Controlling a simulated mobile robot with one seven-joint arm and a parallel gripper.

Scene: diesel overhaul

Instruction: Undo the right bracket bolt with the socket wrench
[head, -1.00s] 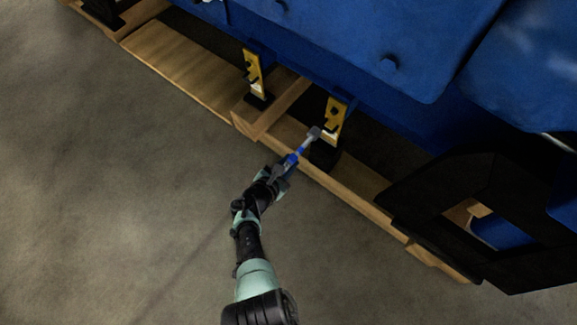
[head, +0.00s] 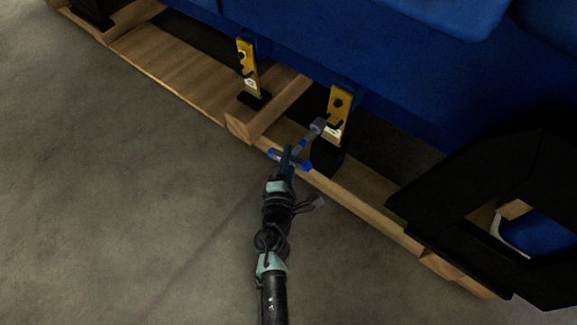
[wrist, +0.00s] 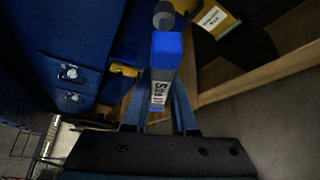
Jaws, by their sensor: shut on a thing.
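The socket wrench, with a grey head and blue parts, has its head (head: 318,126) at the left edge of the right yellow bracket (head: 339,103) in the head view. My gripper (head: 290,157) is shut on the wrench, below and left of that bracket. In the wrist view the wrench (wrist: 164,62) runs up between my fingers (wrist: 160,104), its grey socket end at the right bracket (wrist: 184,5). The bolt is hidden behind the wrench head; I cannot tell whether the socket is seated on it.
The left yellow bracket (head: 247,67) stands to the left. The blue engine (head: 330,50) fills the area above, over a wooden pallet frame (head: 345,193). A black frame (head: 465,190) stands at the right. The concrete floor (head: 120,190) is clear at the left.

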